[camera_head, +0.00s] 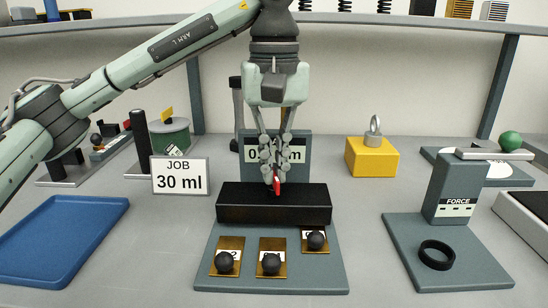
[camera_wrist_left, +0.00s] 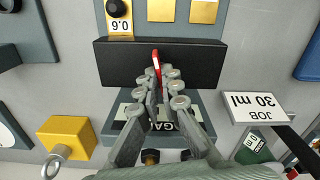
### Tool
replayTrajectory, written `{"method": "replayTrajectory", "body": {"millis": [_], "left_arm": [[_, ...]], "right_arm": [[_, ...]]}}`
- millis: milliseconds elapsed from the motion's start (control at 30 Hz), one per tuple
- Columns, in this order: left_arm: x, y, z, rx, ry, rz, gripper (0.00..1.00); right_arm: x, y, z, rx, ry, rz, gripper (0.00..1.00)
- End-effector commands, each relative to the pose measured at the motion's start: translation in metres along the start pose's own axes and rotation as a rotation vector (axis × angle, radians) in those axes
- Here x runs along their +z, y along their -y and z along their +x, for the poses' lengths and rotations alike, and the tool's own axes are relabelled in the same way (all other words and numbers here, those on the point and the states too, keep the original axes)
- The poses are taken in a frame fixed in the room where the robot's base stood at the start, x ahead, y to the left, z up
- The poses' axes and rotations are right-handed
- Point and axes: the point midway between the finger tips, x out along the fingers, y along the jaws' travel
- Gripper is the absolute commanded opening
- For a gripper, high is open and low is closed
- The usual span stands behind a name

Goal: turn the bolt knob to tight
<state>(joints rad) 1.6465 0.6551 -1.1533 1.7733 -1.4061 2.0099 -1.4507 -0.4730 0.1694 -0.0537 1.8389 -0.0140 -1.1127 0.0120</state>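My left gripper (camera_head: 276,180) points down over a long black block (camera_head: 240,205) at the middle of the bench. Its fingers are close together around a small red and white piece (camera_head: 277,187), which also shows between the fingertips in the wrist view (camera_wrist_left: 155,62). The block sits on a grey base with a grey display panel (camera_head: 299,143), partly hidden by the fingers. Several black round knobs, one (camera_head: 271,263), sit on brass plates in front of the block. I cannot tell which part is the bolt knob. My right gripper is not in view.
A yellow block with a metal ring (camera_head: 371,158) stands at the back right. A FORCE stand (camera_head: 456,192) and black ring (camera_head: 437,255) are to the right.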

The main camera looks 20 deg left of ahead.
Motion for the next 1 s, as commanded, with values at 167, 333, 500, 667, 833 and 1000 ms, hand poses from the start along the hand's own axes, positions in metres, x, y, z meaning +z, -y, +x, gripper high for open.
{"method": "replayTrajectory", "body": {"millis": [167, 333, 500, 667, 833, 1000], "left_arm": [[0.001, 0.0, -0.001, 0.001, 0.0, 0.168, 0.0], [0.001, 0.0, -0.001, 0.001, 0.001, 0.329, 0.0], [0.001, 0.0, -0.001, 0.001, 0.0, 0.478, 0.0], [0.001, 0.0, -0.001, 0.001, 0.0, 0.596, 0.0], [0.0, 0.0, 0.0, 0.0, 0.0, 0.69, 0.0], [0.0, 0.0, 0.0, 0.0, 0.0, 0.749, 0.0]], "right_arm": [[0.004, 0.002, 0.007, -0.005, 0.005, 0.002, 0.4], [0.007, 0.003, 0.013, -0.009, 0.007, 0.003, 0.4], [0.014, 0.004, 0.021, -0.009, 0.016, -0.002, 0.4], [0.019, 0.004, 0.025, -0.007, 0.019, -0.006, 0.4], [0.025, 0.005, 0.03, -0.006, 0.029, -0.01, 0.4], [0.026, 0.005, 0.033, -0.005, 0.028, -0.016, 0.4]]}}
